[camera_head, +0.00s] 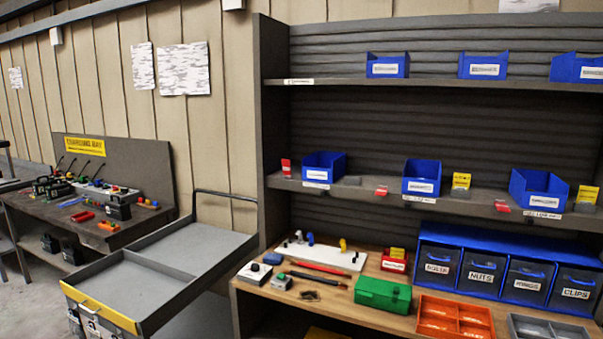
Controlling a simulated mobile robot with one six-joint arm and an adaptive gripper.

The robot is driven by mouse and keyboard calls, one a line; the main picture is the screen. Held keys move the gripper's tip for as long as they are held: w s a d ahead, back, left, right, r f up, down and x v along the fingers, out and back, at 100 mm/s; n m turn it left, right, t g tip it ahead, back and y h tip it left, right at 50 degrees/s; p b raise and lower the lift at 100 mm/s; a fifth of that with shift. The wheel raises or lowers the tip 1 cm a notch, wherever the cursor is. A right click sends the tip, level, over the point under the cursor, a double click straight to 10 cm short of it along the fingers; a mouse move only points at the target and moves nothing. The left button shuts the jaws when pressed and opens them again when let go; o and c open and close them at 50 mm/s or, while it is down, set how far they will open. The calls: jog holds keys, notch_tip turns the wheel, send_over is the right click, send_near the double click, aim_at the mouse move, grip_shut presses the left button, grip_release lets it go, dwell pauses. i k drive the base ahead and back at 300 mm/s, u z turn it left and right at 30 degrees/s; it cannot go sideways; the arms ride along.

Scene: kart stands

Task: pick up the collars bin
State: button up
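Several blue open bins with white labels stand on the shelving unit. On the middle shelf are a left bin (324,167), a middle bin (422,177) and a right bin (538,190). On the top shelf are a left bin (388,66), a middle bin (484,66) and a right bin (578,69), the last cut by the picture edge. Their labels are too small to read, so I cannot tell which one is the collars bin. My gripper is not in view.
Below the shelves, a wooden worktop holds a blue drawer unit (510,245), a green box (382,293), an orange divided tray (455,315) and loose tools. A grey cart (195,244) stands to the left. Small yellow and red blocks sit between the middle-shelf bins.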

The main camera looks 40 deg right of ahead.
aim_at(325, 167)
jog(key=u, duration=0.4)
jog(key=k, duration=1.2)
jog(key=z, duration=1.5)
jog(key=i, duration=0.7)
jog(key=u, duration=0.15)
